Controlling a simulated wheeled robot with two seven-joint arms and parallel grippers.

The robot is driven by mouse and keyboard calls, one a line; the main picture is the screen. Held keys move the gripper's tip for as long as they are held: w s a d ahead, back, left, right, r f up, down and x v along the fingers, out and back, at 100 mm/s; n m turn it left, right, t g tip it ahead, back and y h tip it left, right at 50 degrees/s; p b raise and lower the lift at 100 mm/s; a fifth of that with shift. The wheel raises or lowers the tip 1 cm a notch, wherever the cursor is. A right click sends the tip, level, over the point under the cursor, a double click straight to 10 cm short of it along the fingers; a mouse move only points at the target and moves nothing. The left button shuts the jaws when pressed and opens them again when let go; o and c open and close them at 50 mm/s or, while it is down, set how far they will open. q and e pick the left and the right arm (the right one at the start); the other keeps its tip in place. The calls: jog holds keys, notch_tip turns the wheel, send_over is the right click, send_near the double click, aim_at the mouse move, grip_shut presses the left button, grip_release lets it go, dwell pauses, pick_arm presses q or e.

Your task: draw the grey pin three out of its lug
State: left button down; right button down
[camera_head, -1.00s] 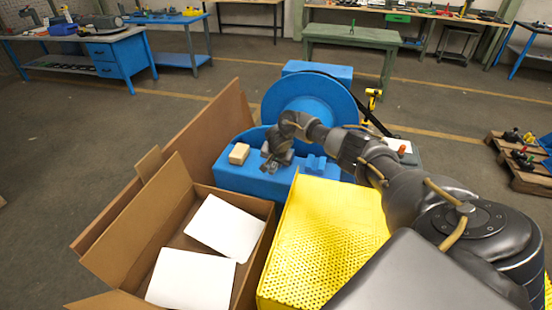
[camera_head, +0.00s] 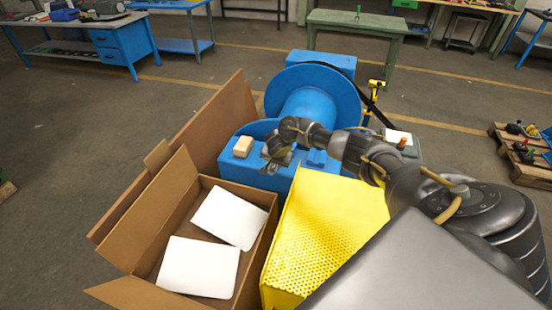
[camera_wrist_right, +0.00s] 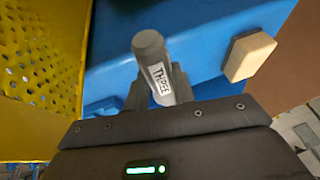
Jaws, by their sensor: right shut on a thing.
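The grey pin three (camera_wrist_right: 158,68), a round-topped rod with a white "THREE" label, shows in the right wrist view. My right gripper (camera_wrist_right: 155,92) is shut on it, with dark fingers on both sides. In the head view my right gripper (camera_head: 276,160) is over the front of the blue machine base (camera_head: 230,170); the pin cannot be made out there. The pin's lower end and its lug are hidden, so I cannot tell whether it is still in the lug. My left gripper is not in view.
A tan block (camera_head: 243,147) sits on the blue base, left of my right gripper. A blue drum (camera_head: 310,90) stands behind. A yellow perforated guard (camera_head: 325,230) is in front, beside an open cardboard box (camera_head: 150,225) holding white sheets.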

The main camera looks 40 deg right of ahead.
aim_at(271, 172)
jog(key=shift+s+a+r+p, duration=0.15)
jog(key=shift+s+a+p, duration=0.35)
jog(key=shift+a+p, duration=0.3)
jog(key=shift+s+a+p, duration=0.75)
jog(key=shift+a+p, duration=0.25)
jog(key=shift+a, duration=0.05)
jog(key=shift+s+a+f, duration=0.1)
jog(key=shift+a+f, duration=0.05)
jog(key=shift+f, duration=0.05)
jog(key=s+a, duration=0.4)
jog(key=a, duration=0.2)
jog(key=shift+r, duration=0.1)
